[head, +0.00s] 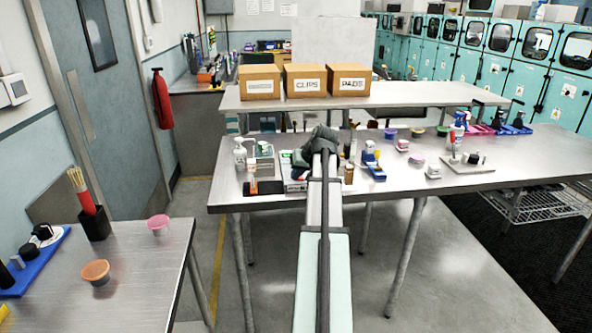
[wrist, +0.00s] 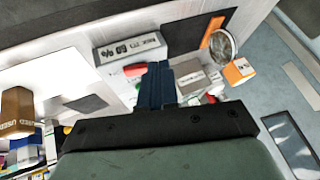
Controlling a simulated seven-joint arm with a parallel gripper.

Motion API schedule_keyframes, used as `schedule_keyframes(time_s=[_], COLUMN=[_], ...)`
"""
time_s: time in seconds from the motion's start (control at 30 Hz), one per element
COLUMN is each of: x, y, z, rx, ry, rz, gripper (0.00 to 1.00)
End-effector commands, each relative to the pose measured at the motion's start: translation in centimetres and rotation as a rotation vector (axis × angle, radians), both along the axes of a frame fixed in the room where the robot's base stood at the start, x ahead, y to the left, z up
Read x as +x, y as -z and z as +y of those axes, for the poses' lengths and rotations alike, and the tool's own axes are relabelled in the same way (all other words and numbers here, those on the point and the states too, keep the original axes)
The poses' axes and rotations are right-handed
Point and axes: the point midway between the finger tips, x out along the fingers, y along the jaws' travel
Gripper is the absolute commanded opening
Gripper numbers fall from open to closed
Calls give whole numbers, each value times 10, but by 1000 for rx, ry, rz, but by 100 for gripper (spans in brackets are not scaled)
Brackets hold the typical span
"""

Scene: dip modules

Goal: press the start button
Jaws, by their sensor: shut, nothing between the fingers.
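A pale box with a grey display panel (wrist: 130,48) lies in front of my gripper in the wrist view. A red button-like part (wrist: 120,71) and a partly hidden green part (wrist: 140,85) sit beside the panel; I cannot read which is the start button. My gripper (wrist: 158,66) has its dark blue fingers together and empty, over the box, just right of the red part. The fingers cover part of the box; contact cannot be told. In the head view my dark wrist hides most of the box, and its pale edge (head: 295,186) shows below.
A pump bottle (head: 240,155) and a dark mat (head: 264,188) are left of the box. A brown bottle (head: 349,173) and a blue tray (head: 376,172) are close on its right. Labelled cartons (head: 305,79) stand on the shelf behind.

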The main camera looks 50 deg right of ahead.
Motion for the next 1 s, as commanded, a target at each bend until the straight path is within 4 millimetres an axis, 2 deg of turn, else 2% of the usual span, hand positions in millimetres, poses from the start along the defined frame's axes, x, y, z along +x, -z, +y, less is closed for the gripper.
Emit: schedule_keyframes(time_s=[0.03,0.1,0.23,0.4,0.6,1.0], x=[10,21,41,58,65,65], y=[-15,-31,-54,-73,-81,-80], z=[-20,-38,-65,-87,-95,-94], rx=[10,32,76,121,143,145], ry=[26,65,127,182,207,209], rz=[-26,-65,-126,-181,-206,-207], gripper=[0,0,0,0,0,0])
